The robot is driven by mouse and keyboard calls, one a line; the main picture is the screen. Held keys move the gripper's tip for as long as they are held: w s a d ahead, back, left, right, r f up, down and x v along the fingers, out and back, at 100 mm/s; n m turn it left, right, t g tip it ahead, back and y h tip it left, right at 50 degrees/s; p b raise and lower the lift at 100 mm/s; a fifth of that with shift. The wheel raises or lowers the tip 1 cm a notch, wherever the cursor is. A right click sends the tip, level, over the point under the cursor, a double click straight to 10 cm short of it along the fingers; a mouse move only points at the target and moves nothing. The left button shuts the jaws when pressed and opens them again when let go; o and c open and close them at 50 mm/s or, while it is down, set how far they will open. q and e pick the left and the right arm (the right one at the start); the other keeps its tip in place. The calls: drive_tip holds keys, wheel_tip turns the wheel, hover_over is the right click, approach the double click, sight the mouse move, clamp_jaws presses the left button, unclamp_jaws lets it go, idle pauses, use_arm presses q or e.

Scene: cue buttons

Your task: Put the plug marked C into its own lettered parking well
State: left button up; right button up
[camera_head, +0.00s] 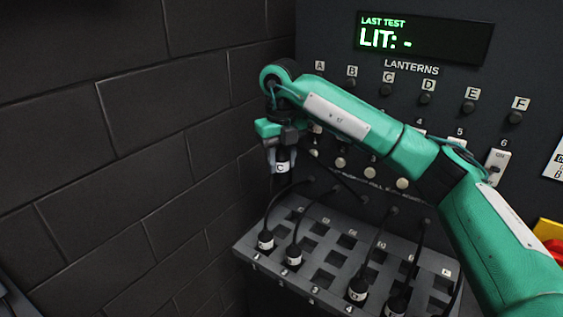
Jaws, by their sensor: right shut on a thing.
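My right gripper (281,150) is shut on a dark plug with a white label marked C (282,167). It holds the plug upright, above the far left part of a grey parking rack (262,236). The plug is apart from the rack. The rack has rows of square wells, and the small letters on it are too small to read. My right arm comes in from the right and covers part of the panel. My left gripper does not show.
Several other corded plugs stand in the rack, such as one at its left (266,241) and one at its front (357,291). The panel behind has a display (424,38) reading "LIT: -" and lanterns A to F. A dark block wall (130,150) is on the left.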

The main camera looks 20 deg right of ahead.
sight(282, 148)
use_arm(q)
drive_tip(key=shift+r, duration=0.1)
use_arm(e)
drive_tip(key=shift+r, duration=0.2)
